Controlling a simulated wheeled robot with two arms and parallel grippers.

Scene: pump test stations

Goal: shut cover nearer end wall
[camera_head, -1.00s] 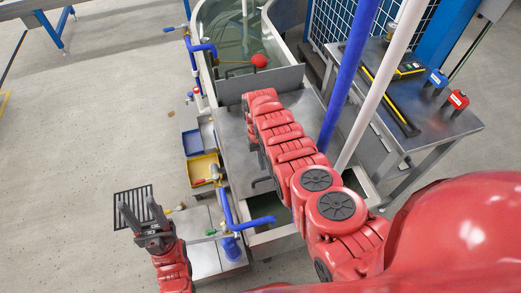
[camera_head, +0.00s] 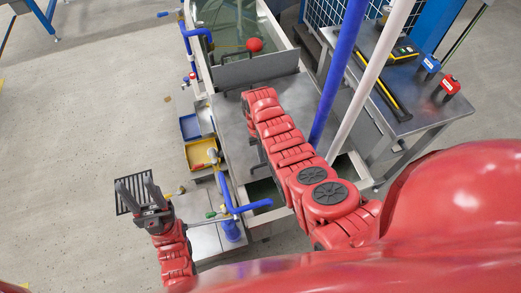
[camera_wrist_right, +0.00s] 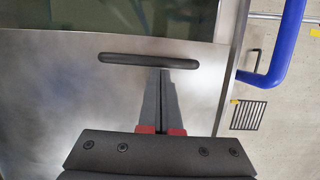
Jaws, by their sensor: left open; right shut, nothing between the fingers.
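A flat bare-metal cover (camera_head: 232,125) lies over the middle of the long tank (camera_head: 273,28). A grey plate (camera_head: 255,68) stands upright across the tank at its far edge. My right arm reaches over the metal surface, and its gripper is hidden in the head view. In the right wrist view, my right gripper (camera_wrist_right: 160,75) is shut and empty over a metal sheet (camera_wrist_right: 60,95), its tips close to a black bar handle (camera_wrist_right: 148,61). I cannot tell whether they touch. My left gripper (camera_head: 136,187) is open and empty, left of the tank.
A red float ball (camera_head: 254,45) is beyond the upright plate. Blue pipes (camera_head: 229,200) line the tank's left side. Blue and white posts (camera_head: 338,75) rise close right of my right arm. A metal table (camera_head: 420,90) with tools stands right. Floor at left is clear.

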